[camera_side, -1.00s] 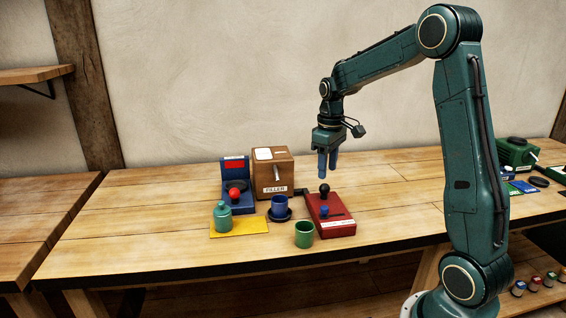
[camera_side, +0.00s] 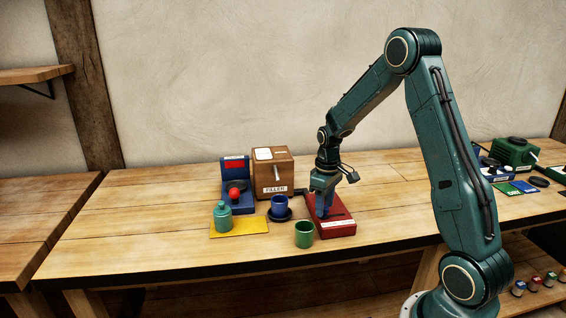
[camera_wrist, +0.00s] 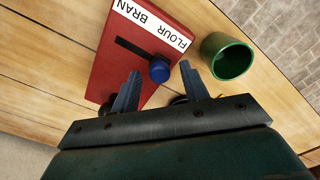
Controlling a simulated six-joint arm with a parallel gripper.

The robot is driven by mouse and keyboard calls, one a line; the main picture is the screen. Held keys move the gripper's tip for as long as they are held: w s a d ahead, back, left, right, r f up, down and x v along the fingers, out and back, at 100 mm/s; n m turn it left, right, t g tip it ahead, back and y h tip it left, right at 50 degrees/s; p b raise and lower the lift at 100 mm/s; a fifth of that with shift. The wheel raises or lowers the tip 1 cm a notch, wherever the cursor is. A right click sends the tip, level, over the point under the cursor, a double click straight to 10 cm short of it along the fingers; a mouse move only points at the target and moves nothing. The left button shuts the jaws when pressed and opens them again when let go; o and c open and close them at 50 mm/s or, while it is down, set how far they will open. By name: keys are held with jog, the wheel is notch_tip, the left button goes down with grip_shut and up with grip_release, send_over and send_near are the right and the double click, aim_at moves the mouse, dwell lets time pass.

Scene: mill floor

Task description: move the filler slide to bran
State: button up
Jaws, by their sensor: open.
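The filler slide is a red box (camera_side: 340,230) with a dark slot and a blue knob, standing right of the wooden FILLER box (camera_side: 272,172). In the wrist view the red box (camera_wrist: 105,75) has a white FLOUR BRAN label (camera_wrist: 150,25). The blue knob (camera_wrist: 159,69) is at the FLOUR end of the slot; the slot runs left toward BRAN. My gripper (camera_wrist: 160,72) is open over the red box, one finger on each side of the knob. Contact cannot be told. In the side view my gripper (camera_side: 324,212) hides the knob.
A green cup (camera_side: 304,234) stands close to the box's front left. A blue cup (camera_side: 280,204) sits on a dark dish before the filler. A teal jar (camera_side: 222,216) is on a yellow mat (camera_side: 252,228).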

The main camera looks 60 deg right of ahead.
aim_at(345, 214)
jog(key=shift+f, duration=0.1)
grip_shut()
jog(key=shift+s+d, duration=2.3)
jog(key=shift+s, duration=0.05)
grip_release()
notch_tip(345, 214, up, 14)
